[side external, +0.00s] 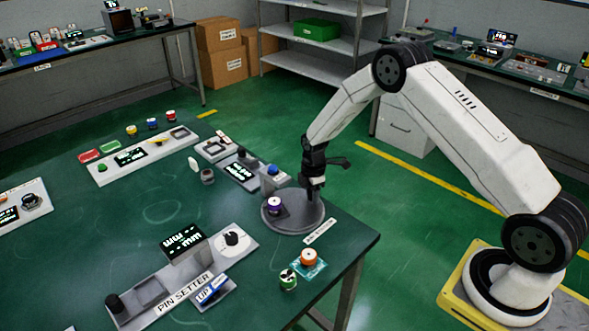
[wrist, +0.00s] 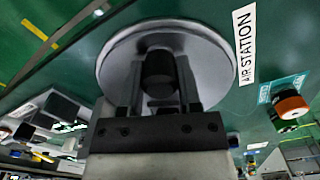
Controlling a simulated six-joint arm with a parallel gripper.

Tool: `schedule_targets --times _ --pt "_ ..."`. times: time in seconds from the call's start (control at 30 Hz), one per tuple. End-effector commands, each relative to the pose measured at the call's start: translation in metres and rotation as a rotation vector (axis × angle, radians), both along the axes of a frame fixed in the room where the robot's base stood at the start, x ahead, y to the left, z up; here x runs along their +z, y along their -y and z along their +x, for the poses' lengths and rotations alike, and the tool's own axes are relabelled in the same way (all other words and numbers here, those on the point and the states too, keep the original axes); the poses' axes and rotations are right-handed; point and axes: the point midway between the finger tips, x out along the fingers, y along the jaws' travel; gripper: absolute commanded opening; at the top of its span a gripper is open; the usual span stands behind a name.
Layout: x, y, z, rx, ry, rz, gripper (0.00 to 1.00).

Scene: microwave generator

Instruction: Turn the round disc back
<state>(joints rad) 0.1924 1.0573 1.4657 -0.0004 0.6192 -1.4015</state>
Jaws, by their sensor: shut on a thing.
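The round grey disc (side external: 290,226) lies flat near the right corner of the green table, and it fills the upper middle of the wrist view (wrist: 114,62). A dark round knob (wrist: 159,68) stands on the disc. My gripper (side external: 313,194) points down over the disc's far right part. In the wrist view its two fingers (wrist: 159,84) are on either side of the knob and shut on it. A purple-and-white piece on a dark block (side external: 274,205) sits at the disc's left side in the side view. The disc's turn angle cannot be told.
An AIR STATION label (side external: 319,231) lies beside the disc. An orange-topped part on a teal plate (side external: 309,261) and a green-and-black cylinder (side external: 288,279) stand in front. The pin setter (side external: 165,285) is at front left. A panel with a blue button (side external: 272,176) stands close behind the disc.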

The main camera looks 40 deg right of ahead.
Motion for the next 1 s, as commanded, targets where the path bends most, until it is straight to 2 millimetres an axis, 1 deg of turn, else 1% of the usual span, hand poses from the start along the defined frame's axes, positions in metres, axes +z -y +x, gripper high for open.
schedule_targets --times 0.6,1.0 --pt "0.001 0.004 0.019 0.289 0.004 0.000 0.00" --pt "0.002 0.004 0.025 0.373 0.005 -0.001 0.00"
